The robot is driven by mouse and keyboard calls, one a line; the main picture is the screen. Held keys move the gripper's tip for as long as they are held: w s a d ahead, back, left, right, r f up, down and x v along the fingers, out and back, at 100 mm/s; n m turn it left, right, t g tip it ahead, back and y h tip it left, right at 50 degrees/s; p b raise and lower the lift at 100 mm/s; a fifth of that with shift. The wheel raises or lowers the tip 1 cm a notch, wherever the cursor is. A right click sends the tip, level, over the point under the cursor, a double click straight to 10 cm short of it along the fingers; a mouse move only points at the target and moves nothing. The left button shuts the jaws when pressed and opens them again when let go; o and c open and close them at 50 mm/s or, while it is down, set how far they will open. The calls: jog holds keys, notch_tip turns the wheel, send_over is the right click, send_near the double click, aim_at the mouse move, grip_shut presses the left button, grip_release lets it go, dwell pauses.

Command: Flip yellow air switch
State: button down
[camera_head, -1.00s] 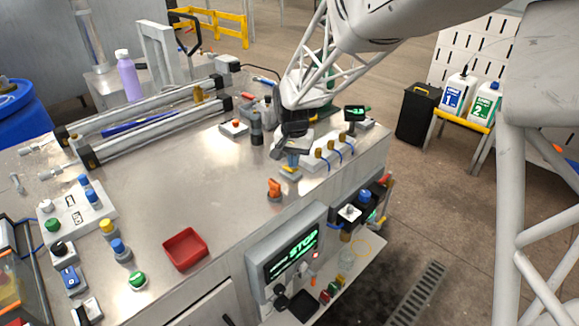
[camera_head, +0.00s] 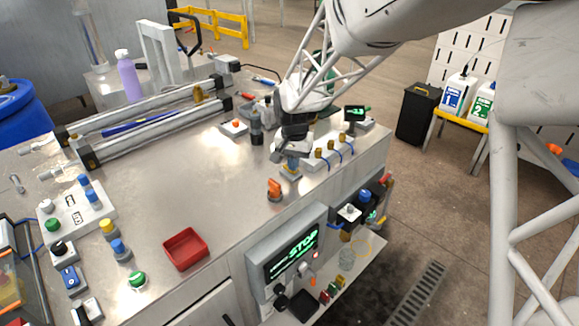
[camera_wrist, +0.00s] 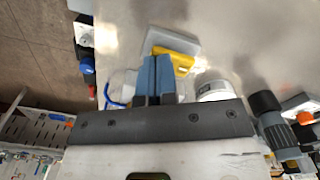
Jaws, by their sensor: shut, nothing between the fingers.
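The yellow air switch (camera_wrist: 182,63) shows in the wrist view as a yellow piece on a pale grey block (camera_wrist: 172,41). In the head view the switch (camera_head: 289,171) is small and partly hidden beneath my gripper (camera_head: 291,161). In the wrist view my gripper's two blue fingers (camera_wrist: 156,65) lie side by side, shut and empty. They overlap the left side of the yellow piece. I cannot tell whether they touch it.
An orange knob (camera_head: 274,188) stands just in front of the switch. Brass fittings with blue tubes (camera_head: 319,153) are close on the right. A dark cylinder (camera_head: 256,127) stands behind left. A red tray (camera_head: 185,248) lies front left; the table's middle is clear.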

jog(key=shift+r, duration=3.45)
jog(key=shift+s+d+r, duration=0.15)
jog(key=shift+s+d, duration=0.05)
jog(key=s+d+r+n+t, duration=0.1)
jog(key=s+d+r, duration=0.4)
jog(key=s, duration=0.4)
jog(key=s+d+r, duration=0.2)
jog(key=s+d, duration=0.5)
jog(key=s, duration=0.1)
jog(key=s+d+n, duration=0.1)
jog(key=s+d, duration=0.1)
jog(key=s, duration=0.6)
jog(key=s+d+t, duration=0.1)
jog(key=s+d, duration=0.2)
jog(key=s, duration=0.6)
jog(key=shift+s+d+f+n+t, duration=0.25)
jog(key=shift+d+f+n+t, duration=0.05)
jog(key=shift+f+n, duration=0.15)
